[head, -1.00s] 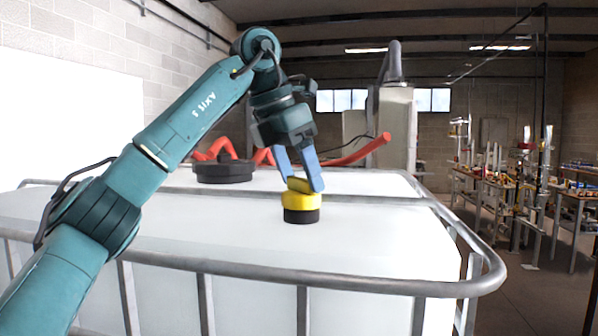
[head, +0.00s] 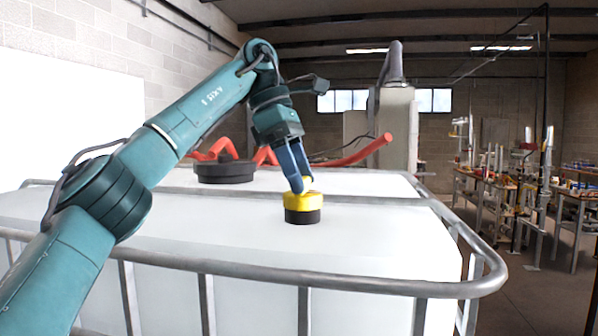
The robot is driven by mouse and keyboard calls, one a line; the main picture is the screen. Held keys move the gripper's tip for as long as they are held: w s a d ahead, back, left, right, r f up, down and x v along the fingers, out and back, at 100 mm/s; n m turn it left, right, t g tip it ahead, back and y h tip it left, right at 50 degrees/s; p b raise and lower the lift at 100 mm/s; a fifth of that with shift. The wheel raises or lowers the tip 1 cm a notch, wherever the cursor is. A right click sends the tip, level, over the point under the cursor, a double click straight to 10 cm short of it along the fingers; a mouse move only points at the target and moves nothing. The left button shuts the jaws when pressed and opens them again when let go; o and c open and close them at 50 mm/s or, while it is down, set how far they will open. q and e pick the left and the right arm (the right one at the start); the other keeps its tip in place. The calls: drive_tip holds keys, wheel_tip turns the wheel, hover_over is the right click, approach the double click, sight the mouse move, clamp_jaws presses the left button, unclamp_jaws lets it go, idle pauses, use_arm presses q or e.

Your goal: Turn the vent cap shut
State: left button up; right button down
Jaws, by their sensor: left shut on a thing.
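The vent cap (head: 290,201) is yellow and sits on a short black neck (head: 303,216) on top of the white tank (head: 220,230). My left gripper (head: 303,184) points down from above, with its blue fingers at the cap's raised top part. It is shut on the cap. One finger stands largely in front of the other, so the grip itself is partly hidden. My right gripper is not in the head view.
A grey metal tube frame (head: 300,270) runs around the tank top. A wide black lid (head: 224,172) lies behind the cap to the left, with a red hose (head: 355,153) near it. Workbenches (head: 480,180) stand at the far right. The tank top around the cap is mostly clear.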

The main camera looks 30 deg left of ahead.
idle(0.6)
use_arm(q)
drive_tip(key=o, duration=1)
drive_tip(key=shift+a+r, duration=0.2)
drive_tip(key=shift+r, duration=0.25)
drive_tip(key=s+a, duration=0.1)
drive_tip(key=a, duration=0.3)
drive_tip(key=s+a, duration=0.1)
drive_tip(key=a, duration=0.2)
drive_tip(key=s+a, duration=0.1)
drive_tip(key=a, duration=0.3)
drive_tip(key=shift+a+r, duration=0.15)
drive_tip(key=shift+a, duration=0.2)
